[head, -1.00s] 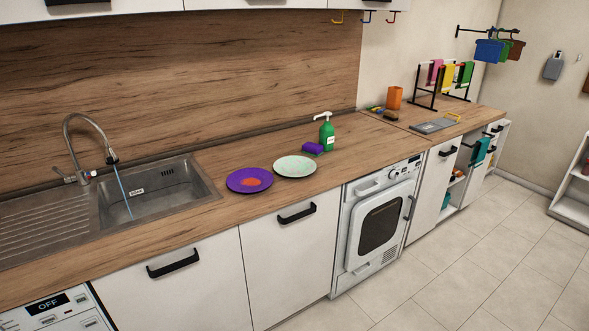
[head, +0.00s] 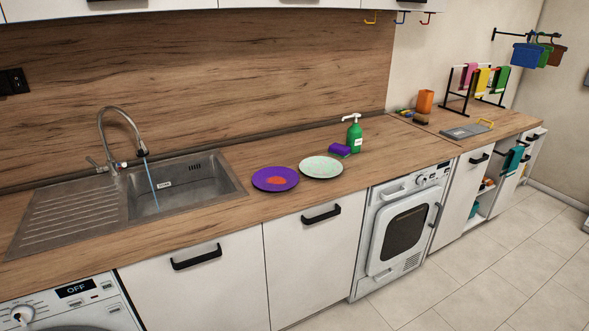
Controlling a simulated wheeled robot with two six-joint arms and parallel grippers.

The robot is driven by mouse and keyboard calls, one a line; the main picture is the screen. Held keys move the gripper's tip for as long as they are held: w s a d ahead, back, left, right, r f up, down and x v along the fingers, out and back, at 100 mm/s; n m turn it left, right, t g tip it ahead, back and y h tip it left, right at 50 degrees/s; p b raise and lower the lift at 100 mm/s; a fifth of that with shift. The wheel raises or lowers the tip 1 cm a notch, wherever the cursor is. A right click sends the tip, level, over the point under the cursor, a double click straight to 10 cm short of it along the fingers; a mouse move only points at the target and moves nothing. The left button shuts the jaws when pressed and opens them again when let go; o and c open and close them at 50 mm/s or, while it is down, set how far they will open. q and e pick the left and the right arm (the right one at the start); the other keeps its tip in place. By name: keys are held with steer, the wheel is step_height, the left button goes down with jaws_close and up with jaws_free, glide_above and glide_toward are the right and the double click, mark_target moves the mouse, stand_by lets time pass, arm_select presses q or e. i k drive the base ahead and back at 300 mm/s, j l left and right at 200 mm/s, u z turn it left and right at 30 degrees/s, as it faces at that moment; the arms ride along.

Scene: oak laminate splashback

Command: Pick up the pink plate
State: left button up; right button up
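No plainly pink plate shows in the head view. Two plates lie flat on the wooden counter to the right of the sink. One is a purple plate (head: 258,184) with an orange-red patch in its middle. The other is a pale greenish-white plate (head: 321,167) with faint speckles, close beside it on the right. Neither of my grippers is in view.
The sink (head: 195,188) has water running from its tap (head: 128,135). A green soap bottle (head: 354,138) and a purple sponge (head: 339,150) stand behind the plates. A rack with coloured cloths (head: 482,79) is farther right. The counter in front of the sponge is clear.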

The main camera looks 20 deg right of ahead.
mark_target(318, 167)
steer(key=i+l+u, duration=0.2)
steer(key=l, duration=0.2)
steer(key=i+l+u, duration=0.2)
steer(key=l, duration=0.2)
steer(key=l+u, duration=0.2)
steer(key=l, duration=0.2)
steer(key=l+u, duration=0.2)
steer(key=l, duration=0.2)
steer(key=i, duration=0.05)
